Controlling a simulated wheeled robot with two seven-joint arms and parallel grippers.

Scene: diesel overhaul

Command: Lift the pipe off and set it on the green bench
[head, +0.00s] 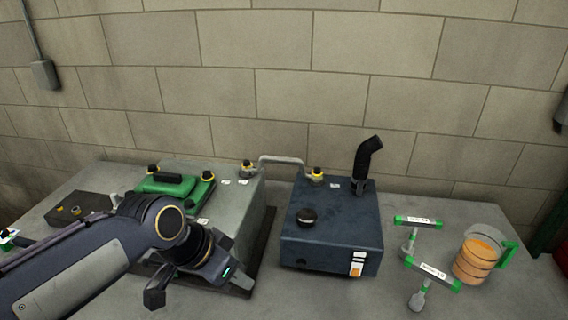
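A light grey bent pipe (283,159) bridges from the grey engine block (240,195) to the dark blue box (330,240). A yellow-and-black fitting (247,169) is at its left end and another fitting (317,174) at its right end. My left gripper (195,284) is in front of the grey block, below and left of the pipe and apart from it. Its two fingers look spread, with nothing seen between them. My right gripper is not in view. No green bench can be made out for sure.
A black elbow stack (367,162) rises from the blue box. A green cover (172,187) lies on the grey block. Two green-handled T-shaped tools (418,221) and a jug of orange liquid (480,260) stand at right on the grey tabletop (510,295). A dark green edge (550,232) shows far right.

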